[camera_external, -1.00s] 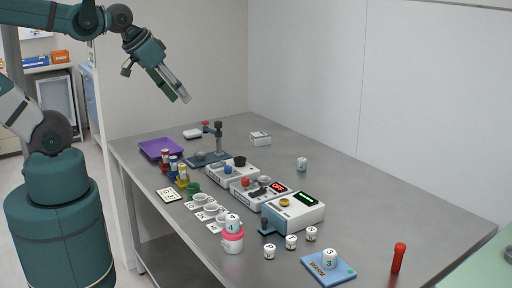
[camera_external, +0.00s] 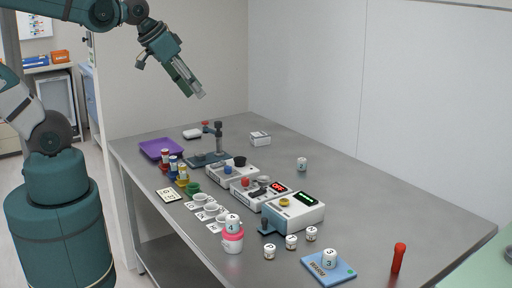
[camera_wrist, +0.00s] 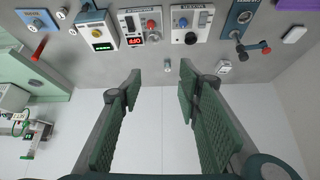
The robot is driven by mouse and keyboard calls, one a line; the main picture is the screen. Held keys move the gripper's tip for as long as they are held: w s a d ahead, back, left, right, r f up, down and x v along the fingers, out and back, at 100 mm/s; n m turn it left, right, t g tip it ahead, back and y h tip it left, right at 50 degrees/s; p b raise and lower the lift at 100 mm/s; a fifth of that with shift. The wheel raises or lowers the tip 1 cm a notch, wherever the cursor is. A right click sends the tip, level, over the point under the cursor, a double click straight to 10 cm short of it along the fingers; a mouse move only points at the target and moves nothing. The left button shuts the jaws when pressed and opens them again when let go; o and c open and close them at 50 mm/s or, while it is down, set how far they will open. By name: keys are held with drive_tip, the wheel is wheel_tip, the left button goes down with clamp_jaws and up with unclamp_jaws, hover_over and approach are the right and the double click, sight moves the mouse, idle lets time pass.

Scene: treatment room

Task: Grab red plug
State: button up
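A red upright cylinder (camera_external: 398,258) stands on the table's right end; it also shows in the wrist view (camera_wrist: 38,48). Other red items are a vial (camera_external: 165,156) among coloured vials, and a red knob (camera_external: 205,124) on the stand at the back, seen too in the wrist view (camera_wrist: 266,50). I cannot tell which of these is the plug.
White devices (camera_external: 262,190) stand mid-table, with small cups in front and a pink-white stack (camera_external: 232,236). A blue mat (camera_external: 316,273) lies at the near end. A purple tray (camera_external: 160,146) is at the far left. The table's right rear is mostly clear, beside a wall.

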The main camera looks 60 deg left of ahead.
drive_tip(key=w+d+m+g+h, duration=0.1)
drive_tip(key=w+d+m+h, duration=0.15)
drive_tip(key=w+d, duration=0.95)
drive_tip(key=m+g+h, duration=0.1)
drive_tip(key=m+g, duration=0.3)
drive_tip(key=m, duration=0.6)
hover_over(398, 245)
drive_tip(key=a, duration=0.3)
wheel_tip(398, 245, down, 26)
drive_tip(key=shift+s+d+f, duration=0.3)
drive_tip(key=shift+d+f, duration=0.1)
drive_tip(key=shift+d, duration=0.1)
drive_tip(key=shift+f, duration=0.1)
drive_tip(key=shift+x, duration=1.2)
